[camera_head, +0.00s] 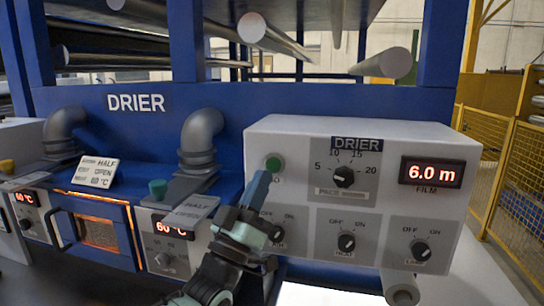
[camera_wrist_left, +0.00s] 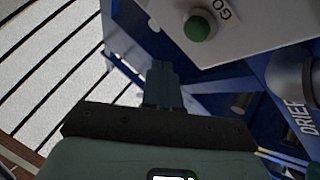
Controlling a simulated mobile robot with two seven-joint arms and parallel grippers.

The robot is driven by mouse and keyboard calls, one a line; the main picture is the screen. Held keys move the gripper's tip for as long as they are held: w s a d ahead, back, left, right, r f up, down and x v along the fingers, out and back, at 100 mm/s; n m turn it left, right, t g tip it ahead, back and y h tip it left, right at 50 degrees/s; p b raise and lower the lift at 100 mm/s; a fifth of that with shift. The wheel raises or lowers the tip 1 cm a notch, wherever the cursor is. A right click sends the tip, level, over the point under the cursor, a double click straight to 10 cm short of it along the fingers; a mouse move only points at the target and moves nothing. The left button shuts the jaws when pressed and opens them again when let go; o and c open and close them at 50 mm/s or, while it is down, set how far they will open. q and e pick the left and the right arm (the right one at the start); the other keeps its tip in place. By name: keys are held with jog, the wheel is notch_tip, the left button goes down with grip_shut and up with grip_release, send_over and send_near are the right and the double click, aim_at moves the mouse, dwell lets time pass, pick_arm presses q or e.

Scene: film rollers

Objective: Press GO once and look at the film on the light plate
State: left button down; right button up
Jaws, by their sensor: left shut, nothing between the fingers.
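The green GO button (camera_head: 273,164) is on the upper left of the grey DRIER control box (camera_head: 410,140). In the left wrist view the button (camera_wrist_left: 197,27) has the word GO beside it. My left gripper (camera_head: 260,178) is shut and empty, its tips just below and left of the button in the head view. In the wrist view the fingertips (camera_wrist_left: 160,66) show apart from the button. A bright white surface (camera_head: 325,295) at the bottom of the head view may be the light plate; I see no film on it. My right gripper is not in view.
The box has a pace knob (camera_head: 344,177), a heat switch (camera_head: 346,243), a lamp switch (camera_head: 420,250) and a red display (camera_head: 431,173) reading 6.0 m. My gripper partly covers another switch. A small oven (camera_head: 98,232), with a glowing edge, and pipes (camera_head: 200,140) stand left.

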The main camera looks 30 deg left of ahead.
aim_at(273, 165)
pick_arm(q)
jog(key=shift+w+a+h, duration=0.15)
jog(key=shift+w+a, duration=0.1)
jog(key=shift+w, duration=0.7)
jog(key=shift+w+a+h, duration=0.15)
jog(key=shift+w+a, duration=0.05)
jog(key=shift+w, duration=0.7)
jog(key=shift+w, duration=0.1)
dwell(0.6)
jog(key=shift+w+a, duration=0.1)
jog(key=shift+w, duration=0.2)
jog(key=shift+w+a, duration=0.15)
jog(key=shift+w, duration=0.3)
dwell(0.6)
jog(key=shift+f, duration=0.1)
jog(key=shift+s+d+b, duration=0.25)
jog(key=shift+s+b, duration=0.6)
jog(key=shift+b, duration=0.05)
